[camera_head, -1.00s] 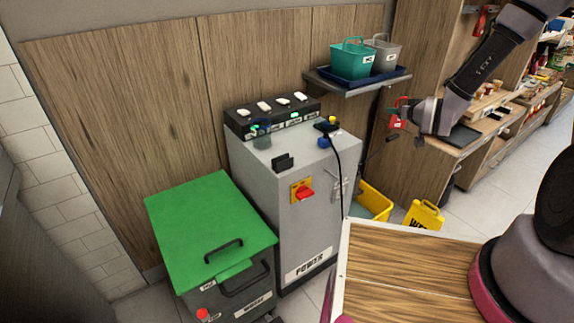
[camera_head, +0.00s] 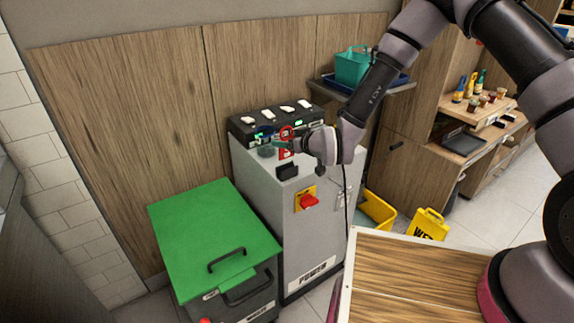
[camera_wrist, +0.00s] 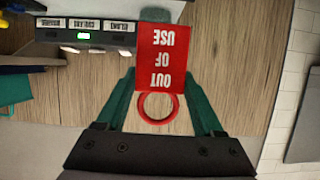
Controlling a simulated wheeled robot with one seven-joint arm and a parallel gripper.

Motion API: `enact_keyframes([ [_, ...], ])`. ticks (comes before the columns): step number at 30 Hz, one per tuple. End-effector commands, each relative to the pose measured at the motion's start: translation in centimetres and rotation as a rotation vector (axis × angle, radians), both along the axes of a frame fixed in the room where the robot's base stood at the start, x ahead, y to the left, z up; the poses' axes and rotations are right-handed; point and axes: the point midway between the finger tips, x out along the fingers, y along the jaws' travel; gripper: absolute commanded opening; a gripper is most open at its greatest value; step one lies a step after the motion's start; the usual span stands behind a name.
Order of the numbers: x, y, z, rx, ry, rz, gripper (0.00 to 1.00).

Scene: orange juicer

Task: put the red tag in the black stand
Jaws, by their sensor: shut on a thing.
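The red tag (camera_head: 285,153) reads "OUT OF USE" and has a red ring at one end. My gripper (camera_head: 283,143), with green fingers, is shut on the red tag and holds it above the grey cabinet's top. In the wrist view the tag (camera_wrist: 165,62) extends beyond the fingertips, with its ring between the green fingers of my gripper (camera_wrist: 160,90). The small black stand (camera_head: 288,171) sits at the front edge of the cabinet top, just below the tag in the head view, apart from it. The stand does not show in the wrist view.
The grey cabinet (camera_head: 285,240) has a red rotary switch (camera_head: 308,201) on its front. A black switch panel (camera_head: 275,121) stands at the back of its top. A dark round object (camera_head: 266,152) lies left of the tag. A green-lidded bin (camera_head: 210,235) stands at left.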

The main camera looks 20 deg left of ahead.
Motion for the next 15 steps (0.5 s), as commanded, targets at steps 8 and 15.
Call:
enact_keyframes([
  [8,0.1,0.0,-3.4,0.001,0.001,-0.003,0.16],
  [15,0.1,0.0,-6.5,0.001,-0.001,-0.002,0.16],
])
